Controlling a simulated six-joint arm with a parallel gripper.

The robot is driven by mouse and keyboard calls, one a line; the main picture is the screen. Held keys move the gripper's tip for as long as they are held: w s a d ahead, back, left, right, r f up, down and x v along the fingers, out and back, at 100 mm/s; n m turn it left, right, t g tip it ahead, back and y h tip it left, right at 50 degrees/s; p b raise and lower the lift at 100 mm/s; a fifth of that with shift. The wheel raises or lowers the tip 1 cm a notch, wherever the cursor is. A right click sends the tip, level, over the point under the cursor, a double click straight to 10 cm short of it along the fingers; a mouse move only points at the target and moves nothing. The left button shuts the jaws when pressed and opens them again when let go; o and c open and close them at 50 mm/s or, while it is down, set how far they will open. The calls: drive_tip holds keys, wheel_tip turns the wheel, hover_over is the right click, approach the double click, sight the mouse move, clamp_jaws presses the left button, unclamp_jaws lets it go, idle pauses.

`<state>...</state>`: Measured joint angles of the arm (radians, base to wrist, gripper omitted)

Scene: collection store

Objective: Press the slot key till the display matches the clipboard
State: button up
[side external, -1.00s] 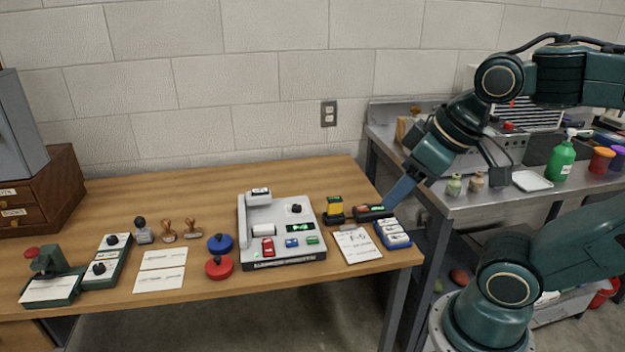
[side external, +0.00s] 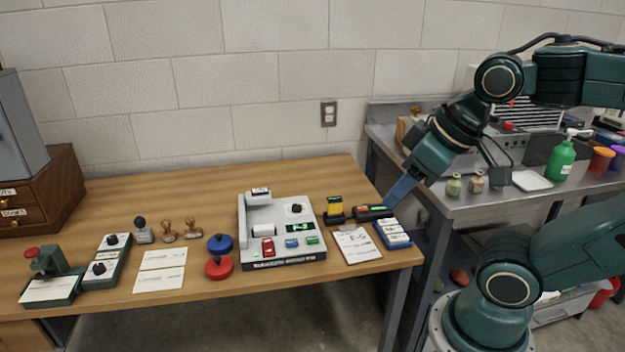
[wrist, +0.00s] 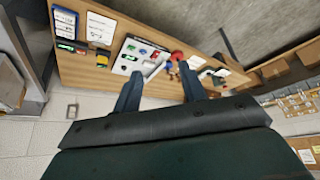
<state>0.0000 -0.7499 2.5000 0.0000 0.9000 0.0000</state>
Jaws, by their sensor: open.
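A grey machine (side external: 256,215) stands on the wooden table. Its front panel has a small lit green display (side external: 300,227), a red key (side external: 268,247), a blue key (side external: 292,243), a green key (side external: 313,240) and a black knob (side external: 295,208). Which one is the slot key cannot be told. A clipboard (side external: 357,245) with a white sheet lies to its right; its writing is too small to read surely. My gripper (side external: 393,198) is to the right of the machine, apart from its keys. In the wrist view my gripper (wrist: 162,90) shows two spread, empty fingers.
A yellow and black device (side external: 334,208) and a dark device with lit windows (side external: 371,212) stand behind the clipboard. A blue tray of labels (side external: 392,234) lies at the right edge. Red (side external: 219,267) and blue (side external: 220,244) round pieces sit left of the machine.

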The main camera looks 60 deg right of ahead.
clamp_jaws()
idle(1.5)
